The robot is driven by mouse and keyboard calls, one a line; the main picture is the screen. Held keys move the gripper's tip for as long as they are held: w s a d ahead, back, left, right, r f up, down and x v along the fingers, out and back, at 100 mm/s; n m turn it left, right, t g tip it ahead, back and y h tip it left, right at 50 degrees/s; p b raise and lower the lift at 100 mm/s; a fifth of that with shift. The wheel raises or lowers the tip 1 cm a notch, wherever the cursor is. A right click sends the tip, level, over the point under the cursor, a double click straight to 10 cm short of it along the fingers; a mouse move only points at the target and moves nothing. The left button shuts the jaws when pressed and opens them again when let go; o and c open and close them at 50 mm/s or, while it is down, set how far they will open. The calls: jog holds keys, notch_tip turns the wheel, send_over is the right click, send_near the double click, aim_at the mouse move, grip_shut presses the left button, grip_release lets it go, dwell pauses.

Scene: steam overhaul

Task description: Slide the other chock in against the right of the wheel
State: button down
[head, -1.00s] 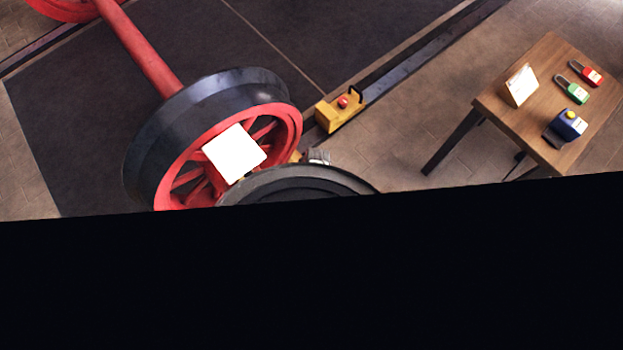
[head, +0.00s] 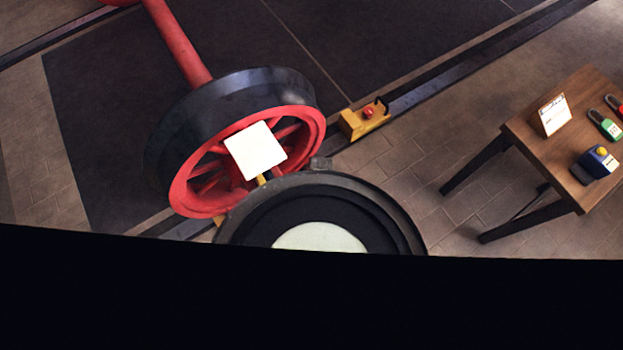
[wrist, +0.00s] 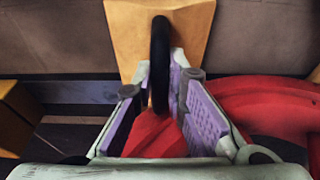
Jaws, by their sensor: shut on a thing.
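The red-spoked wheel (head: 313,122) with its dark tread stands on the rail in the head view. A yellow chock (head: 352,125) with a red knob and black handle sits on the rail to its upper right. In the wrist view, my gripper (wrist: 160,100) has its purple pads closed around the black handle (wrist: 160,50) of an orange-yellow chock (wrist: 197,22). A red part shows between the fingers, and red curved metal (wrist: 265,100) lies to the right. In the head view my arm hides the gripper and the held chock. A small yellow patch (head: 218,222) shows below the wheel.
A white plate (head: 255,150) covers part of the wheel. Another yellow block (wrist: 12,115) is at left in the wrist view.

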jog(key=shift+w+a+r, duration=0.1)
jog(key=shift+w+a, duration=0.05)
jog(key=shift+a, duration=0.05)
jog(key=c, duration=1.9)
grip_release()
jog(key=shift+a, duration=0.1)
jog(key=o, duration=0.4)
jog(key=shift+c, duration=0.2)
jog(key=shift+o, duration=0.5)
jog(key=o, duration=0.5)
jog(key=shift+d, duration=0.2)
